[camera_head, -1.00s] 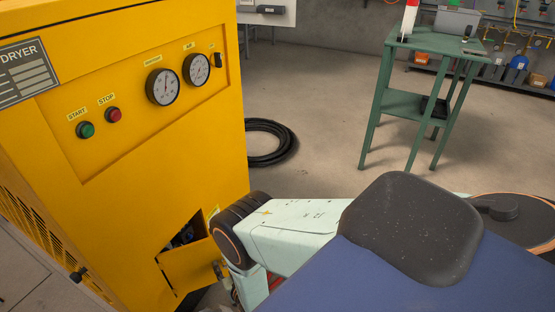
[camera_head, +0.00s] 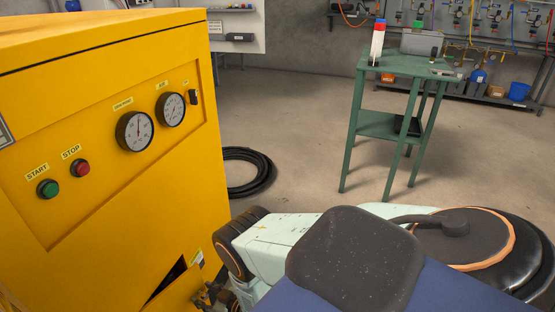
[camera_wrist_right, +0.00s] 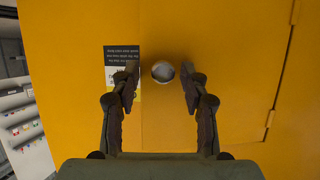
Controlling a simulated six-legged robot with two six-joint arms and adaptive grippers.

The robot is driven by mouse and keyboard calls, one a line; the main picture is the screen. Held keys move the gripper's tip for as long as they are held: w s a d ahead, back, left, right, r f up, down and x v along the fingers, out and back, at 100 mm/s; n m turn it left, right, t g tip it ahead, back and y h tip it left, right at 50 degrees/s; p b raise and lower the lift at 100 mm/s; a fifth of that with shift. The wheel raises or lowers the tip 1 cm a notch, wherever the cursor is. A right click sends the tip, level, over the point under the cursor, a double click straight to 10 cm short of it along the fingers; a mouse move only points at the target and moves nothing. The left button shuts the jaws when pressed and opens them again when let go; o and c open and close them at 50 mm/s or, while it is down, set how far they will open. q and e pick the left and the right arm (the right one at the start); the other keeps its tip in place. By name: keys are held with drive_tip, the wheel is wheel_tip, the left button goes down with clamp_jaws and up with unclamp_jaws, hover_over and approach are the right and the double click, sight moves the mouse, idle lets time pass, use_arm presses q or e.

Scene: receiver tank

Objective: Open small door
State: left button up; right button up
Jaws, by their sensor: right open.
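The small door (camera_head: 182,293) is a yellow panel low on the front of the yellow dryer cabinet. In the head view it stands ajar, with a dark gap beside it, and its lower part is cut off by the frame. In the right wrist view the yellow door panel (camera_wrist_right: 215,120) fills much of the picture, with a round grey knob (camera_wrist_right: 163,71) near its left edge and a hinge at the right. My right gripper (camera_wrist_right: 160,82) is open, its fingers on either side of the knob; contact cannot be told. It is partly visible in the head view (camera_head: 215,295). My left gripper is out of view.
The dryer cabinet (camera_head: 95,100) carries gauges and START and STOP buttons. A coiled black hose (camera_head: 262,180) lies on the floor behind it. A green table (camera_head: 400,68) stands at the back right. The floor between is clear.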

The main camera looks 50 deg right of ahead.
drive_tip(key=w+n+y+b, duration=0.1)
drive_tip(key=w+n+y, duration=0.1)
drive_tip(key=w, duration=0.1)
drive_tip(key=shift+w+d+y+b, duration=0.1)
drive_tip(key=shift+w+y+b, duration=0.2)
drive_tip(key=shift+b, duration=0.05)
drive_tip(key=m+g+h+p, duration=0.2)
drive_tip(key=g+p, duration=0.2)
drive_tip(key=p, duration=0.3)
approach(201, 288)
drive_tip(key=s+a, duration=0.3)
drive_tip(key=s+a+r+m+g+h+p, duration=0.1)
drive_tip(key=s+r+g+p, duration=0.2)
drive_tip(key=s+r, duration=0.5)
drive_tip(key=s+a+r+g+h+p, duration=0.1)
drive_tip(key=s+r+g, duration=0.5)
drive_tip(key=s, duration=1)
drive_tip(key=shift+a+r+m+p, duration=0.5)
drive_tip(key=shift+r+p, duration=0.6)
drive_tip(key=shift+r, duration=0.65)
